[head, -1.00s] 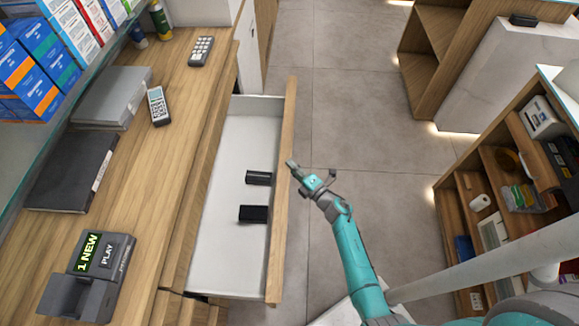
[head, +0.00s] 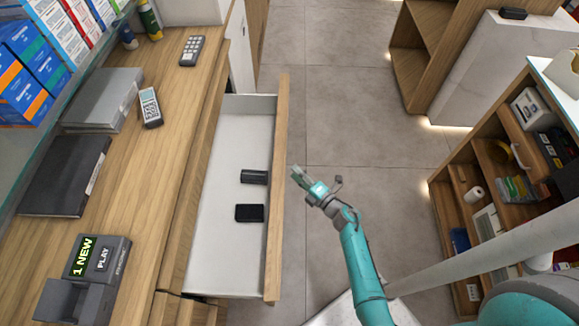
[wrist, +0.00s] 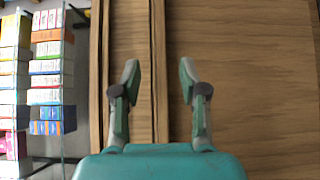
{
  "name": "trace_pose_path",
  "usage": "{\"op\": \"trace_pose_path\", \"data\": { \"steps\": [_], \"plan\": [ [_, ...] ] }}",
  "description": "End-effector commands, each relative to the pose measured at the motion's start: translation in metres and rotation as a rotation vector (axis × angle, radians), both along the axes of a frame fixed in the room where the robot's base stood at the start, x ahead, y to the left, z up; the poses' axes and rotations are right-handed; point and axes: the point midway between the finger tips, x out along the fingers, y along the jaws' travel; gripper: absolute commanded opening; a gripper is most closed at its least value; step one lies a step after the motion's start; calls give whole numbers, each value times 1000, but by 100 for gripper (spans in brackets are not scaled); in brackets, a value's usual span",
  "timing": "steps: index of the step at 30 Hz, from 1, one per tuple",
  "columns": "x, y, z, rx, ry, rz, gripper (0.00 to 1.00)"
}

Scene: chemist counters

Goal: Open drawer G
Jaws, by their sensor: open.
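A drawer (head: 230,240) under the left counter stands pulled out, with a white inside and a wooden front (head: 276,190). No letter shows on it, so I cannot tell whether it is drawer G. Two small black items (head: 254,177) (head: 249,212) lie inside. My gripper (head: 297,174) is just right of the drawer front in the head view, apart from it. In the wrist view my gripper (wrist: 157,72) has its fingers spread with nothing between them, facing wooden panels (wrist: 240,70). The handle is not visible.
The counter (head: 160,170) holds a card terminal (head: 150,107), a keypad (head: 193,50), folders (head: 65,175) and a display device (head: 98,258). Boxes (head: 35,65) stand on a shelf at left. A shelf unit (head: 490,190) is at right. Floor (head: 350,110) between is clear.

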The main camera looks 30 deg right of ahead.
Motion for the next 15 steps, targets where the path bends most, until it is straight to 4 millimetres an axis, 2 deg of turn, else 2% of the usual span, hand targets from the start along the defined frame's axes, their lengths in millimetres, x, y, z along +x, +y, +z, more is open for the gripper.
{"op": "trace_pose_path", "data": {
  "steps": [1,6,15],
  "plan": [
    [-12,-3,-1,1,1,-6,43],
    [-42,-8,-1,0,2,-5,43],
    [-65,-11,0,0,1,-2,43]
  ]
}}
